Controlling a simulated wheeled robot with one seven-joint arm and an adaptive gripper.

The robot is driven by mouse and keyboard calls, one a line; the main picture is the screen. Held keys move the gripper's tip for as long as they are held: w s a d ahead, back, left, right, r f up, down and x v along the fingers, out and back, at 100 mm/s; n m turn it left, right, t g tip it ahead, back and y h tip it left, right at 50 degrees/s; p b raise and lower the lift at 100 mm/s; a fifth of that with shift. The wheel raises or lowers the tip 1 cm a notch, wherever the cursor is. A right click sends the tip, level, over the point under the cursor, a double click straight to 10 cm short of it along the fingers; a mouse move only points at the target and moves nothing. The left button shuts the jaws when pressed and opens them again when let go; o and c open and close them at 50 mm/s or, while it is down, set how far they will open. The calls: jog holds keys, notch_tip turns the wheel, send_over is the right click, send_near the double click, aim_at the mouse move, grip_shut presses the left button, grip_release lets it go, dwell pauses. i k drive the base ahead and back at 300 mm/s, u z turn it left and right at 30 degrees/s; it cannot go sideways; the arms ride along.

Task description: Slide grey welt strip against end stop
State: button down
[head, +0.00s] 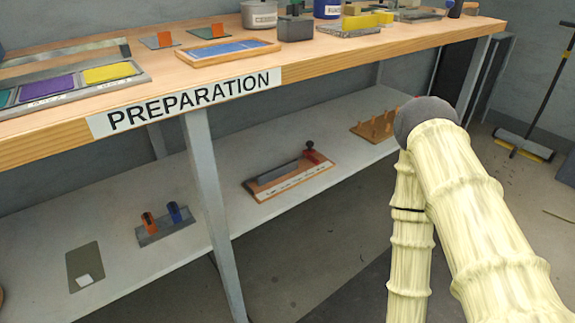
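A wooden board (303,184) lies on the lower shelf under the bench, near the middle of the picture. A dark grey strip (277,173) lies lengthwise along the board. At the board's right end stands a small reddish block with a dark round knob (310,146). I cannot tell whether the strip touches this end piece; the gap is too small to see. A pale lettered band runs along the board's front. My arm, in a cream ribbed sleeve, fills the right side. My gripper is out of view.
The lower shelf (225,183) also holds a rack with orange and blue pieces (165,222), a grey plate (85,266) and a pegged wooden block (376,127). The PREPARATION bench top (330,55) overhangs it. A bench leg (212,210) stands left of the board.

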aim_at(264, 178)
jog(key=z, duration=0.5)
jog(key=k, duration=1.25)
jog(key=u, duration=0.05)
jog(key=i, duration=0.7)
jog(key=u, duration=0.6)
jog(key=i, duration=0.85)
jog(key=z, duration=0.7)
jog(key=i, duration=0.75)
jog(key=z, duration=0.65)
